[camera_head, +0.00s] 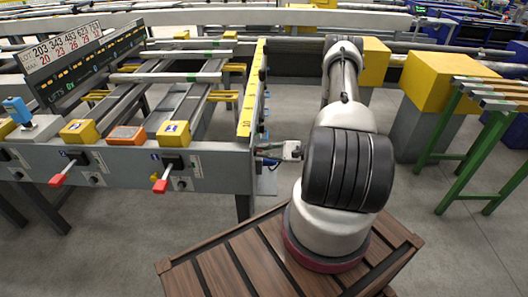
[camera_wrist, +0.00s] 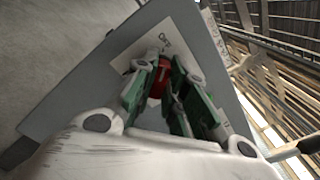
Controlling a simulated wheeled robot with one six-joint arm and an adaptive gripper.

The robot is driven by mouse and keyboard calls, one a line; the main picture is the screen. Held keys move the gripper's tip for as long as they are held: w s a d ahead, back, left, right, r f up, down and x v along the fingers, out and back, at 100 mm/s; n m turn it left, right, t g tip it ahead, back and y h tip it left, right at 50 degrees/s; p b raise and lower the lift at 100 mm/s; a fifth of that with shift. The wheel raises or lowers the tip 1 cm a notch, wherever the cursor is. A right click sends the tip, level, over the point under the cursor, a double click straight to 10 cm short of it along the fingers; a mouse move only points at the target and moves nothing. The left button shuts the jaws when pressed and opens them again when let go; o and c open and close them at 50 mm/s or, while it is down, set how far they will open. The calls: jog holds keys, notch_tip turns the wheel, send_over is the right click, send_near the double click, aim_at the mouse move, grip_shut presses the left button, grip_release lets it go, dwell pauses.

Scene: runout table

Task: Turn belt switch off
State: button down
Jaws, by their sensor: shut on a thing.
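In the head view my gripper (camera_head: 272,160) is at the right end face of the grey table frame (camera_head: 222,172), and the switch cannot be made out there.
Two red-handled levers (camera_head: 161,185) (camera_head: 62,178) stick out from the front of the frame. Yellow boxes (camera_head: 174,133) and an orange box (camera_head: 126,135) sit along its top. A yellow block (camera_head: 437,80) and green stand (camera_head: 446,145) are at right. Floor between is clear.

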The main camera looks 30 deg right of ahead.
jog(key=shift+n, duration=0.6)
jog(key=c, duration=1.5)
grip_release()
jog(key=shift+o, duration=0.2)
jog(key=v, duration=1.2)
